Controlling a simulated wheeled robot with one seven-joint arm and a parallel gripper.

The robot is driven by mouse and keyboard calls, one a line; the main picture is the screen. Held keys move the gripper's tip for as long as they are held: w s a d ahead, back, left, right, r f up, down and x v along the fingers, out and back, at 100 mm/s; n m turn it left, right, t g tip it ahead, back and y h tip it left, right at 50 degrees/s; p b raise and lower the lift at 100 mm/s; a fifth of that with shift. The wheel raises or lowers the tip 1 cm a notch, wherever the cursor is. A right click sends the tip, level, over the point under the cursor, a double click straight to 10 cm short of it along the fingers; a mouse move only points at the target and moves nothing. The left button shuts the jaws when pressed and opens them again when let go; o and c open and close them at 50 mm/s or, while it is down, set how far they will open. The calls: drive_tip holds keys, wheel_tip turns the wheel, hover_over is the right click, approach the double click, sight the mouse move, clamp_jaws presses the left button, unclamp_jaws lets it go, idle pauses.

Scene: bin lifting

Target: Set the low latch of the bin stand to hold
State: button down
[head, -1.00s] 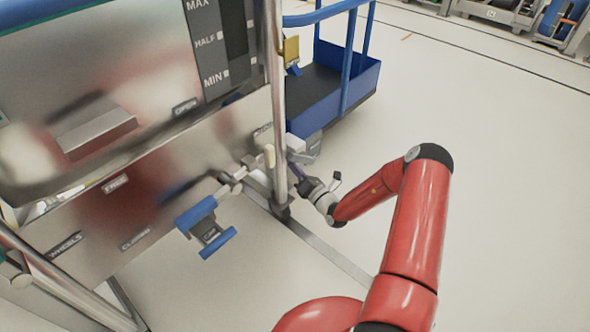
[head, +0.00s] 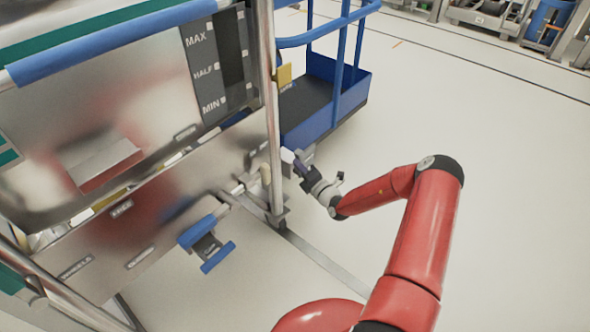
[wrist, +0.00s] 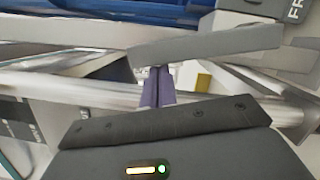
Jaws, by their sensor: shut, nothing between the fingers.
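The bin stand (head: 271,110) is a metal frame around a steel bin (head: 110,90). Low on its right side, a rod ends by an upright post with a small cream knob (head: 265,174); I cannot tell for sure if this is the low latch. My gripper (head: 292,160) is just right of that post, its purple fingers pointing at a small pale piece. In the wrist view the purple fingers (wrist: 157,86) are together and empty. Their tips meet or lie just below a flat grey bar (wrist: 205,45); contact is unclear.
A blue pedal (head: 205,232) sticks out low at the front of the stand. A blue-railed cart (head: 340,105) stands close behind my gripper. The floor to the right (head: 510,200) is clear.

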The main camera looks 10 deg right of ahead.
drive_tip(key=shift+w+d+r, duration=0.35)
drive_tip(key=shift+w+d, duration=0.15)
drive_tip(key=shift+d, duration=0.2)
drive_tip(key=shift+w+d+r, duration=0.3)
drive_tip(key=shift+w+d, duration=0.2)
drive_tip(key=shift+d, duration=0.15)
